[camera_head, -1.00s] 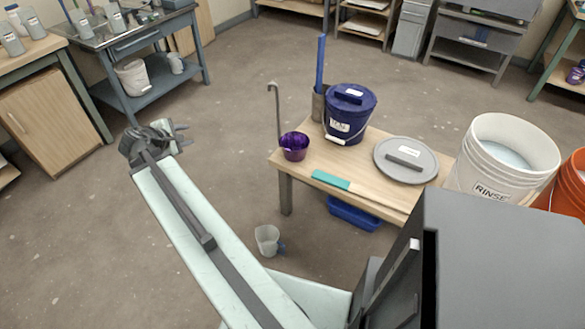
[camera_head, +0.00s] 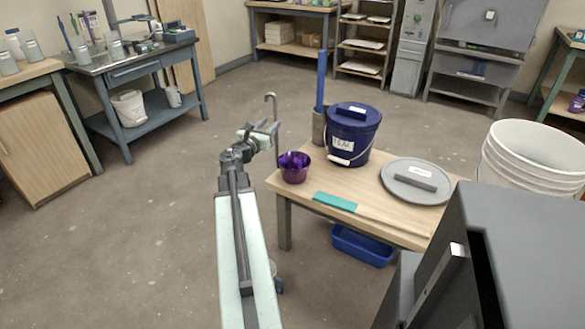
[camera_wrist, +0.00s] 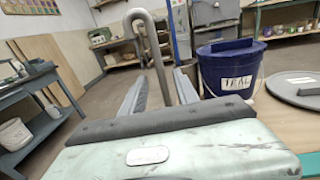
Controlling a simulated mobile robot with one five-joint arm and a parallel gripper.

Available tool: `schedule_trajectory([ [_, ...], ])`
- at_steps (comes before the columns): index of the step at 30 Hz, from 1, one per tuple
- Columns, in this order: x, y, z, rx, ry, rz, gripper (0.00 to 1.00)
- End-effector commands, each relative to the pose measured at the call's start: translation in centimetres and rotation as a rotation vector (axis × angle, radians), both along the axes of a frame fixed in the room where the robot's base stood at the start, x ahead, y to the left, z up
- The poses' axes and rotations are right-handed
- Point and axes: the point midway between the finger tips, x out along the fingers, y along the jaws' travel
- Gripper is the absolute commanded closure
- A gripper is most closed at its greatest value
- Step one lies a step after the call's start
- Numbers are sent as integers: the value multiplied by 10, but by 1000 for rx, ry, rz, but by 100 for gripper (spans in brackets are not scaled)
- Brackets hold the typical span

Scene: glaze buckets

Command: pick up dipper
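The dipper is a purple cup (camera_head: 293,168) with a tall grey hooked handle (camera_head: 271,105), upright at the left end of the wooden table (camera_head: 370,205). My gripper (camera_head: 265,130) is at the handle's height, beside it in the head view. In the wrist view, the hooked handle (camera_wrist: 150,40) rises between my two open fingers (camera_wrist: 160,92); I cannot tell whether either finger touches it. The cup is hidden in the wrist view.
A dark blue lidded bucket (camera_head: 350,135) stands right of the dipper, with a grey holder (camera_head: 319,127) and blue stick behind. Floor on the left is clear.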

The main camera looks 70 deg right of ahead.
Motion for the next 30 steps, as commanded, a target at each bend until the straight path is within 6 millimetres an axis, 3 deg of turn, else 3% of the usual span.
schedule_trajectory([
  [9, -5, -47, 2, 1, -2, 0, 63],
  [16, -6, -49, 2, 1, -2, 2, 63],
  [20, -6, -49, 2, 1, -2, 2, 97],
  [21, -6, -49, 2, 1, -2, 2, 100],
  [30, -5, -49, 2, 1, -2, 2, 100],
])
